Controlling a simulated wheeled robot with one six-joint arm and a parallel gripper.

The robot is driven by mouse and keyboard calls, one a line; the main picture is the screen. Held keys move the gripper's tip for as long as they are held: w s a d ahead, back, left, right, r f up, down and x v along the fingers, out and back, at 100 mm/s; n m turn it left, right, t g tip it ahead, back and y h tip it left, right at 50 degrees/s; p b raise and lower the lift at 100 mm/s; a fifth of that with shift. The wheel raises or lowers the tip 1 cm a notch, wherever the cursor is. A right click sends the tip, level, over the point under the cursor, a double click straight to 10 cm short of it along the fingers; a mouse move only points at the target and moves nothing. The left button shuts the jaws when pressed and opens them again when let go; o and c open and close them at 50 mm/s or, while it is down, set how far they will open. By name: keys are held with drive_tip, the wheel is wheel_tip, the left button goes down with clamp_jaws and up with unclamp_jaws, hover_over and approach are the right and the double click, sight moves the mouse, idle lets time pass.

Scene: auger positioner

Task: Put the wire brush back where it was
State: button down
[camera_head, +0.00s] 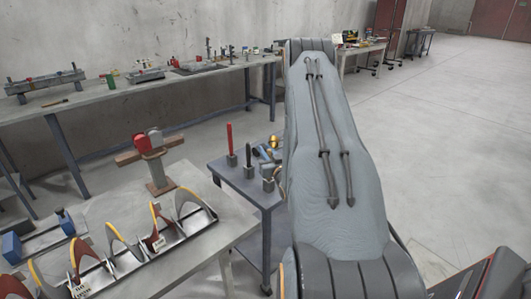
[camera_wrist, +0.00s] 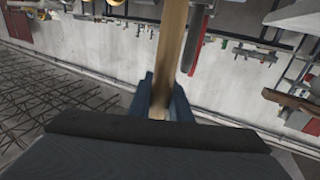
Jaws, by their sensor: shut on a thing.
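In the wrist view my gripper (camera_wrist: 162,92) is shut on a long light-brown wooden bar, which I take to be the handle of the wire brush (camera_wrist: 173,40). The handle runs up out of the top of the picture, so the bristles do not show. In the head view my arm hides the gripper and the brush. A small grey cart (camera_head: 224,171) stands left of my arm. On it are a red-handled tool (camera_head: 229,138) and a black-handled tool (camera_head: 248,154), each upright in a small block holder. A third small block (camera_head: 268,185) stands near the cart's front edge.
Yellow and blue items (camera_head: 266,153) lie on the cart beside my arm, partly hidden. A workbench with an auger (camera_head: 150,240) stands at the front left. A long bench (camera_head: 150,90) lines the back wall. The floor to the right is open.

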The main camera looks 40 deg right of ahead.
drive_tip(key=shift+f, duration=0.15)
drive_tip(key=c, duration=1.6)
unclamp_jaws()
drive_tip(key=shift+c, duration=0.2)
